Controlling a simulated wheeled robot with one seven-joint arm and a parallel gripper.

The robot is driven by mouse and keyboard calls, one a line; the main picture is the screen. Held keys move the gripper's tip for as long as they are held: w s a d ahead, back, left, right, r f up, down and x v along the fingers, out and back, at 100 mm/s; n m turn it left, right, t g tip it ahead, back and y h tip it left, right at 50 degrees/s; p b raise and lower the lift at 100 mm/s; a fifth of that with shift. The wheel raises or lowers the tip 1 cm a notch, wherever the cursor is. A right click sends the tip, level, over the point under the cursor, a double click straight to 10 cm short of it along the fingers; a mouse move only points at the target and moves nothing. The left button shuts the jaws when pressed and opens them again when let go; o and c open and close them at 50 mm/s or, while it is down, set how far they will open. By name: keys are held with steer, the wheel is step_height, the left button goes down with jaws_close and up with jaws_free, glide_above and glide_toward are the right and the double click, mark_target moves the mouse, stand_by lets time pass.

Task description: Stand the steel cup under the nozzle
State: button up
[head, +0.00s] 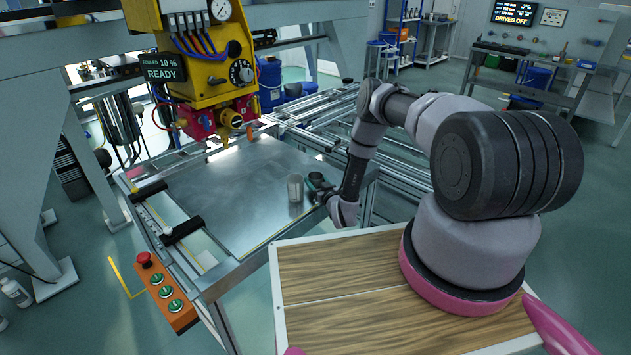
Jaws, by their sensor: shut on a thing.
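The steel cup (295,188) is upright at the right side of the flat metal plate (235,180). It looks to be standing on the plate or just above it; I cannot tell which. My gripper (308,185) reaches in from the right, low over the plate, and is shut on the cup. The fingers are small and partly hidden by the cup and wrist. The nozzle (224,136) points down from the yellow machine head (205,65), to the left of and farther back than the cup, above the plate's far part.
Two black clamps (183,230) lie along the plate's left edge. A red block (197,120) hangs beside the nozzle. A button box (165,293) with a red stop button is at the front left. The plate between cup and nozzle is clear.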

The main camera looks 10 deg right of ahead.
steer(key=o, duration=1.4)
steer(key=shift+f, duration=0.1)
steer(key=shift+c, duration=0.2)
steer(key=v, duration=1.1)
steer(key=shift+d+f, duration=0.3)
